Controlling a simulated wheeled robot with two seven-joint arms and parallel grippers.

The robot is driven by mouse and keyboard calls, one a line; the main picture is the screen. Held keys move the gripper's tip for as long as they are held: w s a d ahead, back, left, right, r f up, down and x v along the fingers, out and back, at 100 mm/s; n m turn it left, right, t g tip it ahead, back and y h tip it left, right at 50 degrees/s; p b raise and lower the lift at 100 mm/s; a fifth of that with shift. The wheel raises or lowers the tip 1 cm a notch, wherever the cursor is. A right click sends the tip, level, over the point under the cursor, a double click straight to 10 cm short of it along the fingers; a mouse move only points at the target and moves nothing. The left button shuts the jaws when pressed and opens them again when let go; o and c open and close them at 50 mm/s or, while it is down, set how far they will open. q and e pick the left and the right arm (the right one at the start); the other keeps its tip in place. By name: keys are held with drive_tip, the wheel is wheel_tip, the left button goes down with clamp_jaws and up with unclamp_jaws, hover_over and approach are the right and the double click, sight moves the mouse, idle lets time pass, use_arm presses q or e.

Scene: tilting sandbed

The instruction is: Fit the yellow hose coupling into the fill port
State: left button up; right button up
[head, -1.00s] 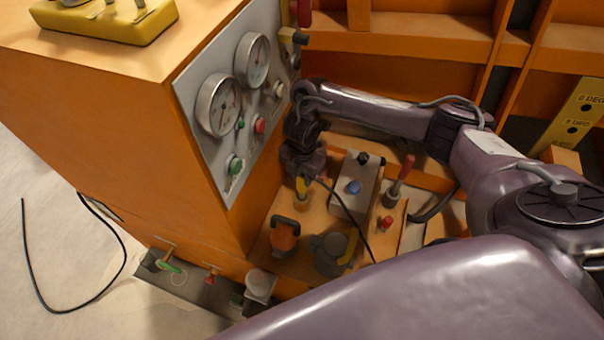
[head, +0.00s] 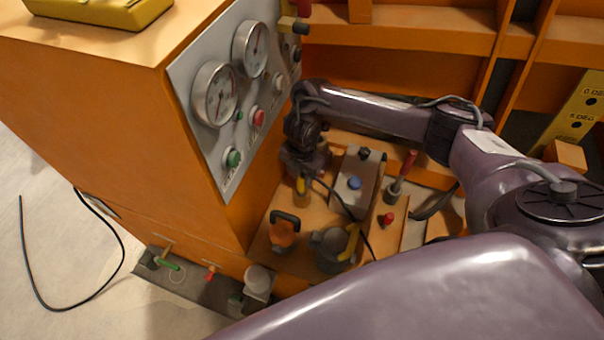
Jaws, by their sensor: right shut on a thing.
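The yellow hose coupling (head: 301,185) is in the head view, small and just below my right gripper (head: 302,174). My right gripper points down and is shut on it. A thin black hose (head: 346,212) runs from beside the gripper down to the right. A short brownish fitting (head: 302,199), which looks like the fill port, stands on the orange deck directly under the coupling. I cannot tell whether the coupling is inside it, touching it or just above it. The gripper hides the coupling's upper part. My left gripper is not in view.
A gauge panel (head: 207,151) rises close left of the gripper. A grey box with a blue button (head: 354,183) and a red-handled lever (head: 401,177) stand right.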

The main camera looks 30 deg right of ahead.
drive_tip(key=shift+f+b, duration=0.35)
drive_tip(key=shift+f, duration=0.25)
drive_tip(key=o, duration=1.1)
wheel_tip(320, 180, up, 8)
drive_tip(key=shift+f+p, duration=0.1)
drive_tip(key=shift+p, duration=0.9)
